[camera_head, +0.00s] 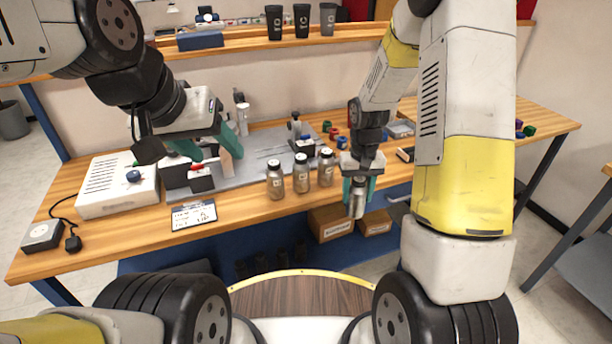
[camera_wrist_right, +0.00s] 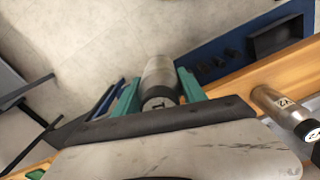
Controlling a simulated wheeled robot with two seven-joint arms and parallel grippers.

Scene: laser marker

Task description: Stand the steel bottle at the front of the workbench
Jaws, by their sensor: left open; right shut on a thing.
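My right gripper (camera_head: 359,184) is shut on a steel bottle (camera_head: 357,204), its teal fingers on either side near the dark cap. In the right wrist view the held bottle (camera_wrist_right: 159,78) points away from the gripper, with floor behind it. It appears to hang just off the front edge of the workbench (camera_head: 250,215). Three similar steel bottles with dark, white-topped caps stand in a row on the bench to its left: left (camera_head: 275,183), middle (camera_head: 301,177) and right (camera_head: 326,170). My left gripper (camera_head: 208,150) is open above the left part of the bench.
A white box (camera_head: 118,188), a dark sign card (camera_head: 194,214) and a grey mat (camera_head: 262,155) with a fixture lie on the bench. Black tumblers (camera_head: 302,21) stand on the rear shelf. Cardboard boxes (camera_head: 331,224) sit below. Bare wood shows along the front edge.

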